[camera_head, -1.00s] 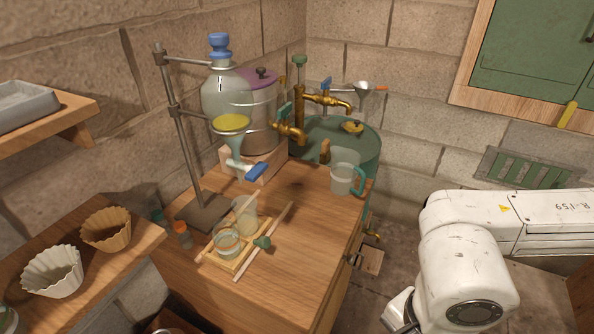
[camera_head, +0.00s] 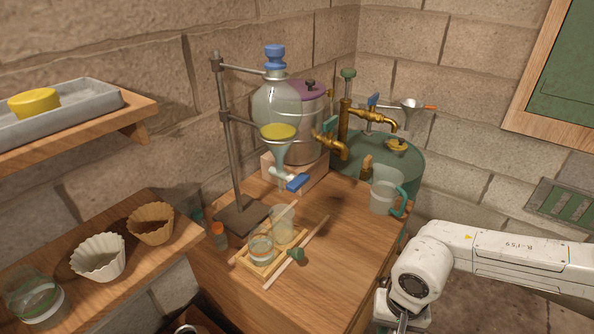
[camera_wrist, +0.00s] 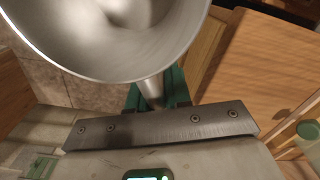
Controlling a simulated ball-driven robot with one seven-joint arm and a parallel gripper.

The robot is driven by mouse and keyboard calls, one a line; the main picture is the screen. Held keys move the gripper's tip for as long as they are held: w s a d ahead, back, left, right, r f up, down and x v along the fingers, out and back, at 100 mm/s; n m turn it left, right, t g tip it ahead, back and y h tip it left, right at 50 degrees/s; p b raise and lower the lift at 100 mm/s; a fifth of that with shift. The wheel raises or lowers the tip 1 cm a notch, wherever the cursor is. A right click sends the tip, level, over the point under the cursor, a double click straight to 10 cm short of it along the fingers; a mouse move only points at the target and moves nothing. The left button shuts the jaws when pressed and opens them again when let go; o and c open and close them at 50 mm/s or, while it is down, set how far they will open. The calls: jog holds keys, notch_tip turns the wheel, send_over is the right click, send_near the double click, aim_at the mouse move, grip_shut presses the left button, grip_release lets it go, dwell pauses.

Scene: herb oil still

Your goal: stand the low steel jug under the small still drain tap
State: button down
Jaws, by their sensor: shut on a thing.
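The low steel jug (camera_wrist: 120,40) fills the upper left of the wrist view, its round wall and open mouth seen close up and cut off by the frame. My gripper (camera_wrist: 158,90) has its green fingers shut on the jug's narrow grey handle. In the head view my gripper is at or below the bottom edge, by the white wrist, and the jug cannot be made out clearly there. A brass tap (camera_head: 327,141) sits on the steel still (camera_head: 309,125) with the purple lid. Which tap is the small drain tap I cannot tell.
The wooden bench (camera_head: 325,255) carries a glass mug (camera_head: 383,196), a clamp stand (camera_head: 229,150) with a separating funnel, and a small wooden tray (camera_head: 262,268) with glassware. A green drum (camera_head: 412,155) stands behind.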

jog(key=shift+w+d+f+n, duration=0.25)
jog(key=shift+w+f+n, duration=0.45)
jog(key=shift+f, duration=0.2)
jog(key=shift+w+d+f+n, duration=0.25)
jog(key=shift+w+f+n, duration=0.4)
jog(key=shift+f, duration=0.25)
